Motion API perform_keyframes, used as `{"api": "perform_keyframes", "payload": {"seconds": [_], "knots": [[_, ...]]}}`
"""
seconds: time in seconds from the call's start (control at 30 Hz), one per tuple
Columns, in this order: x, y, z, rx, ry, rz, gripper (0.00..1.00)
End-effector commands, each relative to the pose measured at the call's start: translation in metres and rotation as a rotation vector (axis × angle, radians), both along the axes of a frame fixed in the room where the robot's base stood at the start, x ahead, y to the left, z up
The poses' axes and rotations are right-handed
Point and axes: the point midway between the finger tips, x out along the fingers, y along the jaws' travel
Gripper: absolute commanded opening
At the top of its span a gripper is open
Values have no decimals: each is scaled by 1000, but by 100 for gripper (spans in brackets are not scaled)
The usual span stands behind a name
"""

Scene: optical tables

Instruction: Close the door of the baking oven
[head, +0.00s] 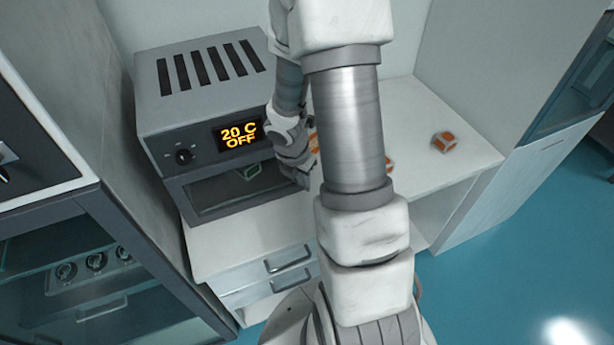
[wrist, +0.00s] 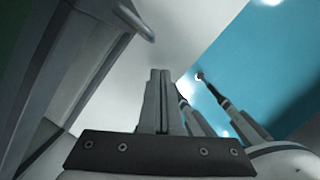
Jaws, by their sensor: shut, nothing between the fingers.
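The baking oven (head: 205,105) is a grey box with a vented top at the back left of the white counter in the head view. Its display reads 20 C OFF beside a black knob. The dark-framed glass door (head: 228,203) is under the panel, with a small green-edged item showing through it. The door looks shut or nearly shut; I cannot tell whether a gap is left. My gripper (head: 298,174) is at the door's right end, partly hidden by my arm. In the wrist view my gripper (wrist: 158,74) is shut and empty, right of a grey frame with a rod-like handle (wrist: 133,20).
Drawers with bar handles (head: 288,258) are below. A tall dark cabinet (head: 60,110) stands close on the left. Blue floor (head: 500,290) is open at right.

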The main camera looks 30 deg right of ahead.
Motion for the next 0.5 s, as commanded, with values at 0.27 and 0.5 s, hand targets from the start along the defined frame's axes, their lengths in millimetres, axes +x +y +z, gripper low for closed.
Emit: {"api": "perform_keyframes", "payload": {"seconds": [0.27,0.5], "knots": [[-6,10,46,0,-4,-5,0],[-14,18,85,-1,-1,-3,0]]}}
